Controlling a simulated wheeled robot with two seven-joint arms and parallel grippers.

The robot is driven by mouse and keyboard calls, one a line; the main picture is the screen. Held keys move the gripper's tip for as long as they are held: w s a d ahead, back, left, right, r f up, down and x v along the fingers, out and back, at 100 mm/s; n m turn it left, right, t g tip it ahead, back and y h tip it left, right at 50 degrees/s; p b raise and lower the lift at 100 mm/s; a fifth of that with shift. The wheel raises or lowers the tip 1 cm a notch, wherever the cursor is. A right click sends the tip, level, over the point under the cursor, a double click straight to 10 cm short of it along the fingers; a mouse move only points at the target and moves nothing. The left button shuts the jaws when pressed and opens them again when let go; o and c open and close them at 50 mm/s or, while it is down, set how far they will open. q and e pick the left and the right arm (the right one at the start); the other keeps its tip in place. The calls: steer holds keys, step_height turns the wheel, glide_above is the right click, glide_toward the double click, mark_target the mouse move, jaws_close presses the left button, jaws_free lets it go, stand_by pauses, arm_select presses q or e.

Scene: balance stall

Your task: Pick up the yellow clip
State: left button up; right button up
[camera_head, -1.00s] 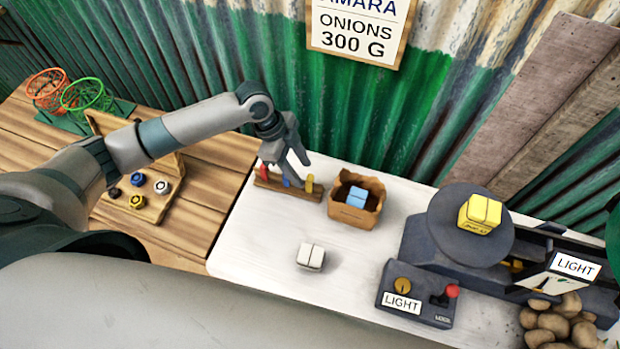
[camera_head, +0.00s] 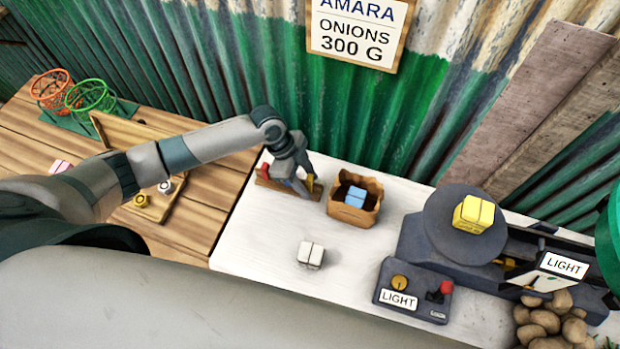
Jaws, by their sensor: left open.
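The yellow clip (camera_head: 310,184) stands at the right end of a low wooden rack (camera_head: 270,184) on the white table. My left gripper (camera_head: 304,185) is open and low over that right end, with its fingers close to the clip. I cannot tell whether the clip is between the fingers or touched by them. A red clip (camera_head: 265,171) stands at the rack's left end. The blue clip that showed in the middle is hidden by the gripper. My right gripper is not in view.
A cardboard box (camera_head: 352,212) with blue blocks stands just right of the rack. A white block (camera_head: 310,254) lies in front. A scale (camera_head: 437,228) with yellow blocks (camera_head: 474,214) and a control box (camera_head: 412,295) fill the right. The table's front left is clear.

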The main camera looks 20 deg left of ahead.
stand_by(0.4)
arm_select(q)
jaws_close()
step_height(320, 180, up, 9)
steer(key=b, duration=0.2)
steer(key=shift+f+b, duration=0.15)
steer(key=shift+b, duration=0.2)
steer(key=shift+r, duration=0.65)
